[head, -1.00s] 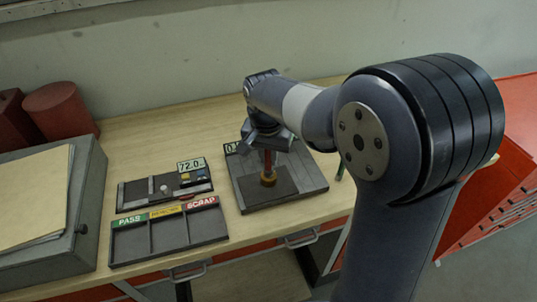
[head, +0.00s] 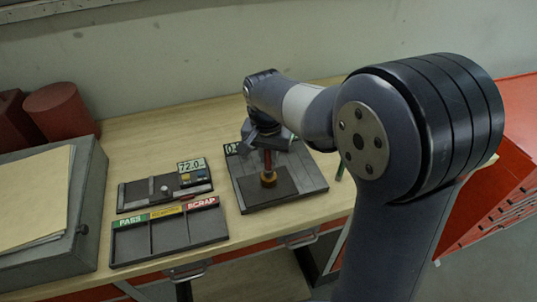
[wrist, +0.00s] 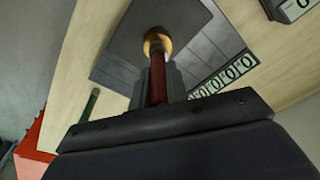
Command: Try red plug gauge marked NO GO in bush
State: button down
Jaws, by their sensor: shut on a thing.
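The red plug gauge (head: 268,158) stands upright in my gripper (head: 267,140), which is shut on it. It also shows in the wrist view (wrist: 157,78), its far end at the brass bush (wrist: 157,41). The bush (head: 268,180) sits on a dark block on the grey plate (head: 313,183). The gauge's lower end meets the bush opening; whether it has gone in, and how deep, I cannot tell. The NO GO marking cannot be read.
A tray with PASS, a yellow label and SCRAP (head: 168,243) lies left of the plate. Behind it is a dark base with a 72.0 readout (head: 191,165). A green rod-like thing (head: 341,170) is at the plate's right. A grey box (head: 60,225) stands far left.

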jog(key=shift+r, duration=0.2)
jog(key=shift+r+p, duration=0.4)
jog(key=shift+p, duration=0.1)
jog(key=shift+r+p, duration=2.05)
jog(key=shift+r, duration=0.5)
jog(key=shift+f, duration=0.1)
